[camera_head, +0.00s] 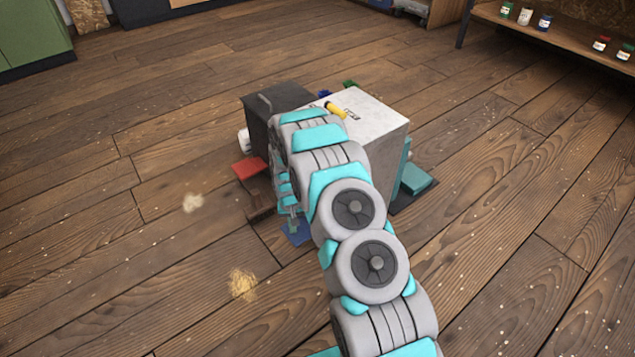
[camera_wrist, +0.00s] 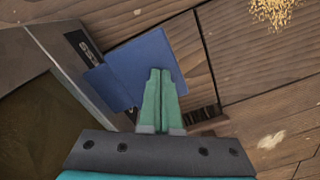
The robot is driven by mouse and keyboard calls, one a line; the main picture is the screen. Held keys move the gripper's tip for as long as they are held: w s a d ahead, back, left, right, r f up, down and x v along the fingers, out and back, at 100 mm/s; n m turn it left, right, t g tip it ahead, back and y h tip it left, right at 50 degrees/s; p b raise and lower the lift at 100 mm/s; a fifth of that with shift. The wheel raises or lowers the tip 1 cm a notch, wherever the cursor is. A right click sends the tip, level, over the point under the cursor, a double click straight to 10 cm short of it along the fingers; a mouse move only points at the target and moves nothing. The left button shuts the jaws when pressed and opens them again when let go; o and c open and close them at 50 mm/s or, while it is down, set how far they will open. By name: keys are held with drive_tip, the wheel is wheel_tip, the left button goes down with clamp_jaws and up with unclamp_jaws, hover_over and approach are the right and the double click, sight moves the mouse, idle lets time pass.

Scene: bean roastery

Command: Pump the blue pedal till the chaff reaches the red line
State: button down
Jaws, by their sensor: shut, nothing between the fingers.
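The blue pedal (camera_wrist: 138,62) lies low at the base of a box in the wrist view. Part of it shows in the head view (camera_head: 297,232), beside my arm. My gripper (camera_wrist: 160,72) is shut and empty, its green fingertips over the blue pedal. I cannot tell if they touch it. The gripper is hidden behind my arm in the head view. The machine is a white-topped box (camera_head: 372,118) with a dark box (camera_head: 270,104) at its left. No chaff level or red line can be made out.
A red pedal (camera_head: 250,168) lies left of the machine and a teal pedal (camera_head: 414,180) right of it. A yellow-handled thing (camera_head: 335,110) is on the white top. Chaff piles (camera_head: 242,284) lie on the floor. A shelf with jars (camera_head: 560,30) stands back right.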

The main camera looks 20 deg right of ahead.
drive_tip(key=shift+f, duration=1)
drive_tip(key=shift+f+b, duration=0.35)
drive_tip(key=shift+f, duration=0.45)
drive_tip(key=shift+r, duration=0.1)
drive_tip(key=shift+r+p, duration=0.65)
drive_tip(key=shift+r, duration=3.8)
drive_tip(key=shift+s+r, duration=0.1)
